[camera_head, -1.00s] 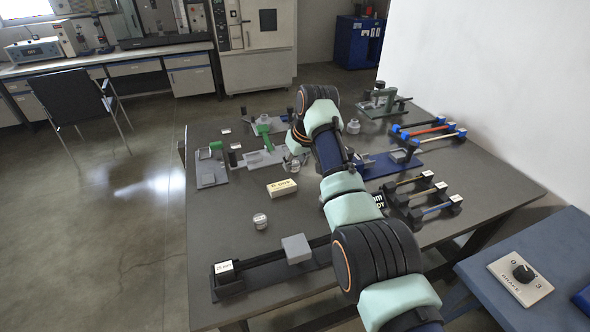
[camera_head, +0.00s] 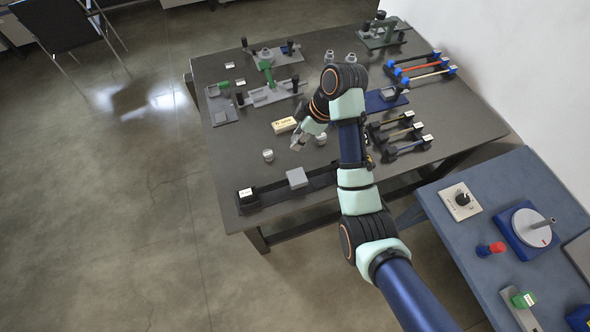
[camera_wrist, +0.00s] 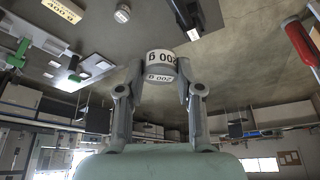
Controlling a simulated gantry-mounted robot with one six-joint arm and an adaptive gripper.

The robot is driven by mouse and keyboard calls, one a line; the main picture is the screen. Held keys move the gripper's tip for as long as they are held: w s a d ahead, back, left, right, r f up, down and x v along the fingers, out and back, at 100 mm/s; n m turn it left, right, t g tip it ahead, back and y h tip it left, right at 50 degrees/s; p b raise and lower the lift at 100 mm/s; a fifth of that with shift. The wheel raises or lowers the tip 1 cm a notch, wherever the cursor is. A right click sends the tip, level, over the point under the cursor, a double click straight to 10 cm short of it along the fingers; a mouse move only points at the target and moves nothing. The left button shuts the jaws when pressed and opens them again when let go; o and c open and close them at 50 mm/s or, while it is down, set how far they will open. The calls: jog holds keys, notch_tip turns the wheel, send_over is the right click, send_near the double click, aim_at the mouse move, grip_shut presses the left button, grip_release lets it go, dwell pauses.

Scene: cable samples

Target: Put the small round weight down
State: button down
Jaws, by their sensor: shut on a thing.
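My gripper (camera_wrist: 160,85) is shut on a small round pale weight (camera_wrist: 161,66) in the wrist view. In the head view my gripper (camera_head: 298,141) is over the dark table (camera_head: 240,175), beside the labelled cream block; the held weight is hard to make out there. A second round weight (camera_head: 268,155) stands on the table left of the gripper, and another (camera_head: 320,138) is to its right. I cannot tell whether the held weight touches anything.
A cream block (camera_head: 284,125) lies just behind the gripper. A dark rail with a grey block (camera_head: 297,177) runs along the front. Two more weights (camera_head: 329,56) stand at the back. Bare tabletop lies left of the cream block.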

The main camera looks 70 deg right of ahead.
aim_at(294, 176)
notch_tip(294, 176, down, 20)
jog(key=b, duration=0.4)
jog(key=shift+f, duration=0.15)
jog(key=c, duration=0.7)
grip_release()
jog(key=shift+c, duration=0.2)
jog(key=p+v, duration=0.2)
jog(key=v, duration=1)
